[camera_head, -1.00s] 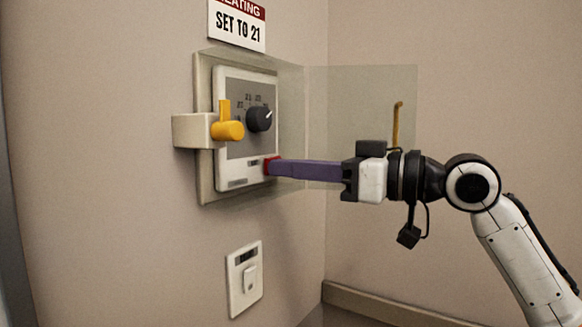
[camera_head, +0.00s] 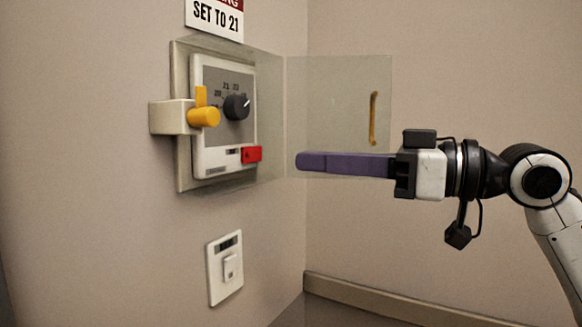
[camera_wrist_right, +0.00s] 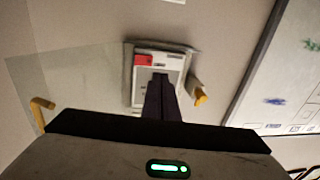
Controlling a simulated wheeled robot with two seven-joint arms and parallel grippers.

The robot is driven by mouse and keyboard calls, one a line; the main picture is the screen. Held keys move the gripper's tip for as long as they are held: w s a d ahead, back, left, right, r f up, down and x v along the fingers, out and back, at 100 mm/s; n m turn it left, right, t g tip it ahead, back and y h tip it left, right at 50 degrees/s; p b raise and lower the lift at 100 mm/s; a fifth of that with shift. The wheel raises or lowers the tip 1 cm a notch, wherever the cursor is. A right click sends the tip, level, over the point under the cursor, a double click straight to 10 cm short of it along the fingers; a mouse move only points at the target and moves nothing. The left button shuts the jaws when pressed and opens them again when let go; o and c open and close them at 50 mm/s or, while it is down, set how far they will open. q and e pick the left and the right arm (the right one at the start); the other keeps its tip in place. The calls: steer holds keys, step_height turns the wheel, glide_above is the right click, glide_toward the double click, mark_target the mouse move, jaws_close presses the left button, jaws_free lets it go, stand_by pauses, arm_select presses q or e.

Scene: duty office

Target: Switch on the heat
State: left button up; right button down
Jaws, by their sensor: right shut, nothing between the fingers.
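The white heating control (camera_head: 205,160) is mounted on a beige wall plate. It carries a dark dial (camera_head: 237,107) with numbers above it and a red switch (camera_head: 251,154) at its lower right. The red switch also shows in the right wrist view (camera_wrist_right: 144,60). A clear cover (camera_head: 335,85) with a yellow handle (camera_head: 374,118) stands swung open to the right. A yellow latch (camera_head: 205,117) sits at the control's left side. My right gripper (camera_head: 300,161), with purple fingers, is shut and empty, apart from the red switch and to its right. My left gripper is out of view.
A sign (camera_head: 215,16) above the control reads "SET TO 21". A white wall switch (camera_head: 225,268) is below it. The open clear cover stands behind my right fingers. A whiteboard (camera_wrist_right: 285,75) with coloured marks shows in the right wrist view.

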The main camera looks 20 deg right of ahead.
steer(key=shift+s+d+b, duration=0.25)
steer(key=shift+s+d, duration=0.35)
steer(key=shift+s, duration=0.35)
steer(key=shift+s+d+b, duration=0.2)
steer(key=shift+s+d, duration=0.35)
steer(key=shift+s, duration=0.35)
